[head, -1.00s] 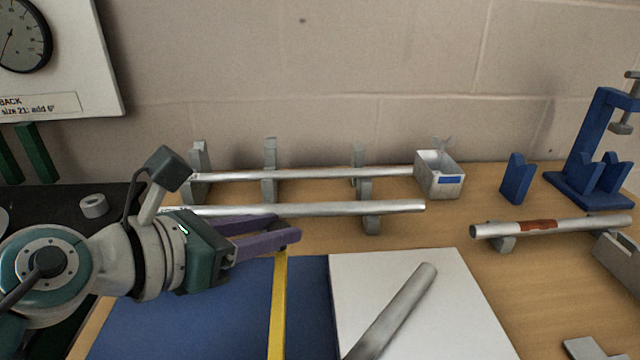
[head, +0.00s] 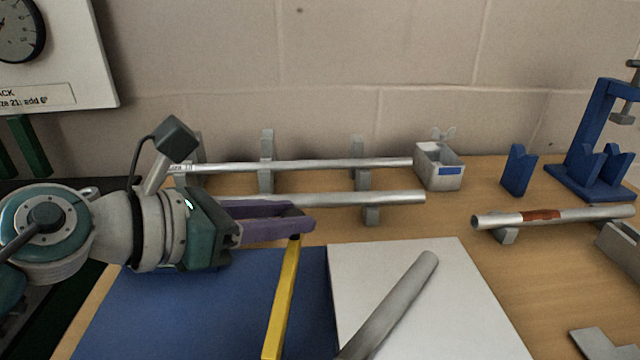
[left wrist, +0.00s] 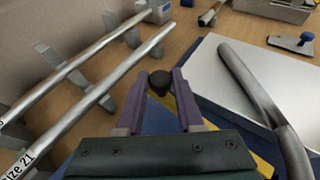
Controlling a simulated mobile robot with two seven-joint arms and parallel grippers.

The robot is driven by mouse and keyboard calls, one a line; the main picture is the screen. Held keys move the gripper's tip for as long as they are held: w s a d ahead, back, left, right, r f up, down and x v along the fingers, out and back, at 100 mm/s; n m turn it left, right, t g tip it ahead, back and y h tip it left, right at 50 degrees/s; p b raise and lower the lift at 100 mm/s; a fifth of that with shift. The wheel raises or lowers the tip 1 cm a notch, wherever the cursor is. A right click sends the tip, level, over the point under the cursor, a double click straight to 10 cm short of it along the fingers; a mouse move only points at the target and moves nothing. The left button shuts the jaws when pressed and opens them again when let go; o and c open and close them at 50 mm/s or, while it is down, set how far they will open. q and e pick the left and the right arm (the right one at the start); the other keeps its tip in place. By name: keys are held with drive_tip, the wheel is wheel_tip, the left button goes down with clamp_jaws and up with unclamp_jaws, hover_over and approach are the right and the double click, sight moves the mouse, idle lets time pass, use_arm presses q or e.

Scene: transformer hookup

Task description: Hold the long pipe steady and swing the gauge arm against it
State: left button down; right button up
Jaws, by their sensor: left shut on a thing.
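A yellow gauge arm (head: 282,305) lies slanted over the blue board (head: 180,310), with a dark knob at its far end, seen in the left wrist view (left wrist: 160,83). My left gripper (head: 303,220) is shut on this knob. A thick grey pipe (head: 395,300) lies slanted across the white panel (head: 460,300), apart from the yellow arm where I see them; its near end is cut off in the head view. The left wrist view shows this pipe (left wrist: 255,88) with a bend. My right gripper is not in view.
Two long pipes (head: 300,165) (head: 375,198) rest on grey stands behind my left gripper. A grey box (head: 440,167), blue V-block (head: 518,170) and blue clamp stand (head: 595,150) stand at the back right. A short pipe with a copper-coloured band (head: 545,216) lies nearer.

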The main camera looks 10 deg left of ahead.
use_arm(q)
drive_tip(key=d+m+g+h+b, duration=0.1)
drive_tip(key=d+m+g+b, duration=0.1)
drive_tip(key=b, duration=0.2)
drive_tip(key=d+m+g+h+b, duration=0.2)
drive_tip(key=d+b, duration=0.1)
drive_tip(key=b, duration=0.1)
drive_tip(key=d+m+g+h+b, duration=0.1)
drive_tip(key=d+m+g+b, duration=0.1)
drive_tip(key=m+b, duration=0.1)
drive_tip(key=shift+s+d+f+h+b, duration=0.25)
drive_tip(key=shift+f+h+b, duration=0.1)
drive_tip(key=shift+b, duration=0.35)
drive_tip(key=shift+s+d+r+m+g+b, duration=0.15)
drive_tip(key=shift+s+d+m+g+b, duration=0.1)
drive_tip(key=shift+d+g+b, duration=0.15)
drive_tip(key=shift+s+d+r+m+g+b, duration=0.15)
drive_tip(key=shift+d+m+g+b, duration=0.1)
drive_tip(key=shift+g+b, duration=0.25)
drive_tip(key=shift+h, duration=0.25)
drive_tip(key=c, duration=0.5)
unclamp_jaws()
drive_tip(key=shift+c, duration=0.2)
drive_tip(key=shift+a, duration=0.1)
drive_tip(key=v, duration=0.9)
drive_tip(key=shift+a+r, duration=0.25)
drive_tip(key=shift+a, duration=0.1)
